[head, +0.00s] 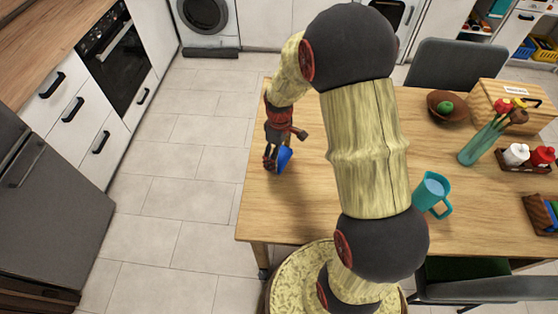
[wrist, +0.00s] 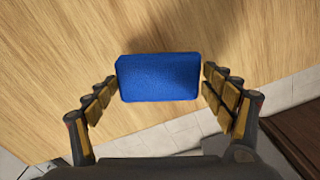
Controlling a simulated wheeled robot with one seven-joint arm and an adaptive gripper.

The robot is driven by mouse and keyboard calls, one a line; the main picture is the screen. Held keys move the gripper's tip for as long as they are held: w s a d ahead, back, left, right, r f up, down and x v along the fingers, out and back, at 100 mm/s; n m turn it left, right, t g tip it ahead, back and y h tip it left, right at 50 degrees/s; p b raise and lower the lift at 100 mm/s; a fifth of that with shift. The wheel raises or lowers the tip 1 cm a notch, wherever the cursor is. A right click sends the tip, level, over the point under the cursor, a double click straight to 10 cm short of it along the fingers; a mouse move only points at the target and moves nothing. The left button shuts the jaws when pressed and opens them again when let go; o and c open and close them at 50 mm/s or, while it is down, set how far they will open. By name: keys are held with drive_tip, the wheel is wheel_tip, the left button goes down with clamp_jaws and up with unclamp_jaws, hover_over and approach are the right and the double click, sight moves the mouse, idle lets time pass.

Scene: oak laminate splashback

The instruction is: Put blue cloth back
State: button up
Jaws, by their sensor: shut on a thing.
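The blue cloth (wrist: 160,77) is a flat, rounded blue block in the wrist view, between the two fingers. In the head view it shows as a small blue patch (head: 284,158) at the left end of the wooden table (head: 310,190). My gripper (head: 277,161) points down there and is shut on the cloth. In the wrist view a finger of my gripper (wrist: 160,84) lies at each side of the cloth, and a shadow falls on the wood near it. I cannot tell how high it is above the tabletop.
A teal mug (head: 432,194), a brown bowl (head: 446,106) with a green item, a teal vase (head: 483,143) and a wooden box (head: 495,108) stand farther right. A condiment rack (head: 528,165) is at the far right. Chairs (head: 450,64) flank the table. Tiled floor is clear at left.

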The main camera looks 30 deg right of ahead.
sight(279, 160)
drive_tip(key=shift+w+d+f+b, duration=0.15)
drive_tip(key=shift+f+b, duration=0.3)
drive_tip(key=shift+f, duration=0.5)
drive_tip(key=shift+w+f+b, duration=0.15)
drive_tip(key=shift+f+b, duration=0.25)
drive_tip(key=shift+f, duration=0.55)
drive_tip(key=shift+f, duration=0.15)
drive_tip(key=o, duration=1.2)
drive_tip(key=shift+c, duration=0.2)
drive_tip(key=shift+o, duration=0.7)
